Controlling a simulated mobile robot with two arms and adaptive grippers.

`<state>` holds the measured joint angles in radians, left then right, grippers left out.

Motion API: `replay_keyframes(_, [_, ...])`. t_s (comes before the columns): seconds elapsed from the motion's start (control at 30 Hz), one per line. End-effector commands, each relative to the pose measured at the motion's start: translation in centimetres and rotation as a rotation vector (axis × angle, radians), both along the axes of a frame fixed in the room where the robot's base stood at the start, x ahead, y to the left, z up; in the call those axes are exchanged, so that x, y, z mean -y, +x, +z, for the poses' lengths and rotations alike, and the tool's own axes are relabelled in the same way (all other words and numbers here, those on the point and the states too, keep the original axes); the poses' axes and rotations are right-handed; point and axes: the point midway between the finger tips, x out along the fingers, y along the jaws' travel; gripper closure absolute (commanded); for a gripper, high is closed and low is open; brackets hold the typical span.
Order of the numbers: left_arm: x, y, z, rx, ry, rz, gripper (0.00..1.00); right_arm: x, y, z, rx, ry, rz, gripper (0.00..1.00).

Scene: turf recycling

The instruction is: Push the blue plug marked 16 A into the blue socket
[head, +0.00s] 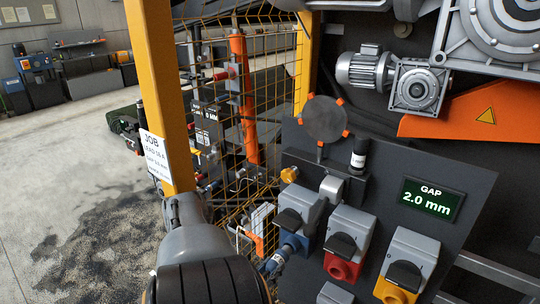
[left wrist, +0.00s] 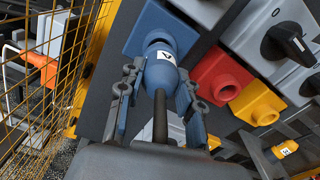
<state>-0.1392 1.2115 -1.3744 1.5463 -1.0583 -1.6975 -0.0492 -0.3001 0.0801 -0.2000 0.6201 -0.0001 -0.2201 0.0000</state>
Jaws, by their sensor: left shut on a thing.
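The blue plug (head: 274,263) with a white label is in my left gripper (head: 268,268). In the left wrist view the plug (left wrist: 162,73) sits between the two finger pads (left wrist: 158,97), its dark cable running back toward my wrist. In the head view the blue socket (head: 311,214) is under a grey switch box (head: 299,195). My right gripper is not in view.
A red socket (head: 339,268) and a yellow socket (head: 393,291) stand right of the blue one. A display (head: 433,199) reads GAP 2.0 mm. A yellow plug (left wrist: 285,149) hangs lower right in the wrist view. Yellow mesh fencing (head: 262,130) and a post (head: 160,100) are close on the left.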

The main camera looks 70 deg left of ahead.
Motion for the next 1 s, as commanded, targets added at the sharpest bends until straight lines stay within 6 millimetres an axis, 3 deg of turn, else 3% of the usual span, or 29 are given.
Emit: replay_keyframes(1.0, [-1.5,2.2,0.1,0.002,0.002,0.001,1.0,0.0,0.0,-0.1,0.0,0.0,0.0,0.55])
